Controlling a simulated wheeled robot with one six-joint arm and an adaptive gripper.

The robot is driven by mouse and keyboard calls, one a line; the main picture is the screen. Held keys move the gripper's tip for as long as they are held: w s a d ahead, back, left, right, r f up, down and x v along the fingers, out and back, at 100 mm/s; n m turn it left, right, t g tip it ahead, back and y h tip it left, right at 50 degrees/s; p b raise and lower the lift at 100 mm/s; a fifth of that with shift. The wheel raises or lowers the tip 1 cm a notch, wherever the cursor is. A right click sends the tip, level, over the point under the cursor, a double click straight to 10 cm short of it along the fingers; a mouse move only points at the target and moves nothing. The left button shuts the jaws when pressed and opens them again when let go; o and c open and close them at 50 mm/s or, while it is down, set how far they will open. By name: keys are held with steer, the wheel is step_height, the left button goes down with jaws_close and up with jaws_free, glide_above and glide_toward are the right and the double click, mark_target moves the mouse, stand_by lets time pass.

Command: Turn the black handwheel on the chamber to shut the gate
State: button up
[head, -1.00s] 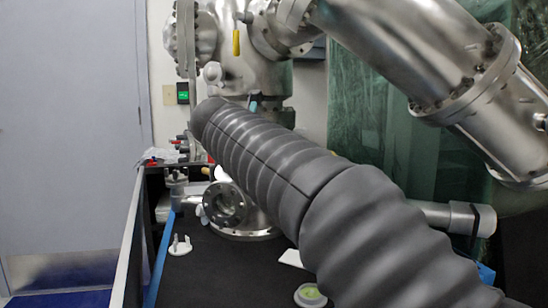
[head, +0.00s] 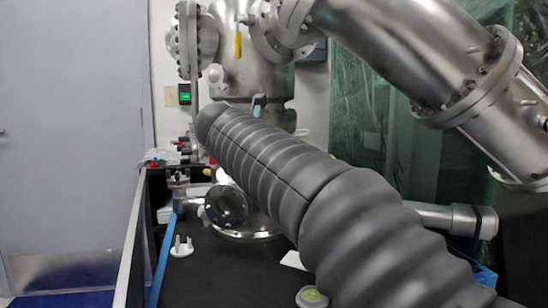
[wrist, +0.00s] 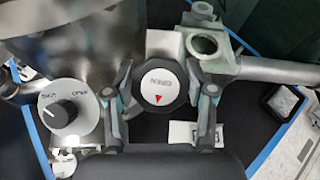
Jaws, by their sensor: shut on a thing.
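In the wrist view, the black handwheel (wrist: 178,99) has a dark rim and a white face that seems to read "OPEN", with a red pointer on its lower part. My gripper (wrist: 160,75) has one finger on each side of the wheel and is shut on its rim. The steel chamber (head: 262,85) stands upright at the back in the head view.
A white dial with a black knob (wrist: 60,115) lies left of the fingers. A block with a round opening (wrist: 204,44) is at upper right. A dark round port (head: 226,206) sits left of my arm. A white pronged piece (head: 181,247) stands on the black bench.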

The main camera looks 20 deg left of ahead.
steer(key=shift+r, duration=0.1)
steer(key=m+h+p, duration=0.1)
steer(key=m, duration=0.1)
steer(key=shift+m+p, duration=0.35)
steer(key=shift+m, duration=0.05)
steer(key=m+h, duration=0.1)
steer(key=m, duration=0.2)
steer(key=m+g+h, duration=0.1)
steer(key=m, duration=0.2)
steer(key=m+g, duration=0.1)
steer(key=m, duration=0.1)
steer(key=m+h, duration=0.1)
steer(key=m, duration=0.1)
steer(key=shift+d+f+g, duration=0.1)
steer(key=shift+f+g, duration=0.1)
steer(key=shift+g, duration=0.2)
steer(key=shift+m+g+h, duration=0.4)
steer(key=shift+m+g, duration=0.1)
steer(key=shift+m, duration=1.3)
steer(key=shift+r+m, duration=0.1)
steer(key=shift+m, duration=0.2)
steer(key=shift+s+d+f+m+g, duration=0.1)
steer(key=shift+s+f+m+g, duration=0.05)
steer(key=shift+f+m+g, duration=0.2)
steer(key=o, duration=1.2)
steer(key=shift+d+r, duration=0.1)
steer(key=shift+c, duration=0.2)
